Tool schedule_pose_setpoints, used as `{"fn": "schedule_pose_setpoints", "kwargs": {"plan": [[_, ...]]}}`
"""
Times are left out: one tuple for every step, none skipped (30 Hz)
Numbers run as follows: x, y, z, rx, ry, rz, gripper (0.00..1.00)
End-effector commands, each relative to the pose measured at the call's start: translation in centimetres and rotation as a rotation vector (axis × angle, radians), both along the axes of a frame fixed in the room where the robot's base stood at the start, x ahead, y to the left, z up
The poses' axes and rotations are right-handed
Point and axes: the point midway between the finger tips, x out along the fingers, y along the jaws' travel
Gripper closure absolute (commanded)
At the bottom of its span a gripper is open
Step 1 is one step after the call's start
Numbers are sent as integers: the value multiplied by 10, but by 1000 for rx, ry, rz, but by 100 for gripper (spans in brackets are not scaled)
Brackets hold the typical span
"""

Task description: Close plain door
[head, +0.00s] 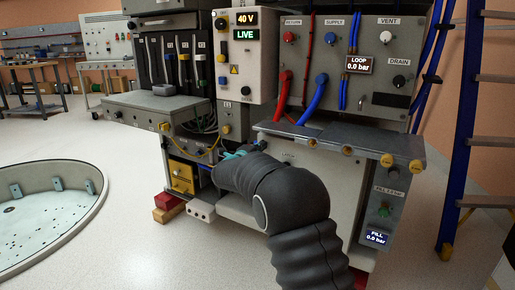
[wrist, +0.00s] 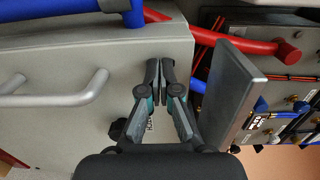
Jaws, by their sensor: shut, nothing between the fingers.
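My gripper (wrist: 160,66) is shut and empty, its two dark and teal fingers together in the wrist view. In the head view its teal part (head: 235,153) shows at the end of my arm, low in front of the cabinet. A plain pale panel (wrist: 105,65) fills the left of the wrist view, behind the fingers, with a bar handle (wrist: 58,92) and a dark knob beside partly hidden lettering. I cannot tell whether the fingers touch it. In the head view a pale panel (head: 335,180) shows below the ledge, partly hidden by my arm. Which panel is the plain door is unclear.
A thick grey plate (wrist: 236,88) juts out close right of my fingers in the wrist view. Red hoses (head: 285,95) and blue hoses (head: 318,95) hang above the ledge (head: 340,140). A blue ladder (head: 464,130) stands right; a round floor pit (head: 45,215) lies left.

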Motion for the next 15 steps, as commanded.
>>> {"fn": "schedule_pose_setpoints", "kwargs": {"plan": [[-2,3,0,1,0,1,100],[-4,4,0,0,-1,1,100],[-7,7,-1,0,-1,2,100],[-10,9,-1,0,-1,2,100],[-13,12,-1,0,0,3,100],[-17,15,-2,0,0,3,100],[-21,17,-2,-1,0,2,100],[-25,19,-1,-1,-2,0,100],[-33,25,1,-1,0,2,100],[-38,28,1,-1,0,2,100],[-44,30,1,-1,0,0,100],[-51,34,1,0,0,0,100],[-57,38,0,0,1,1,100],[-62,41,1,-1,0,0,100],[-69,44,1,-1,0,-1,100]]}}
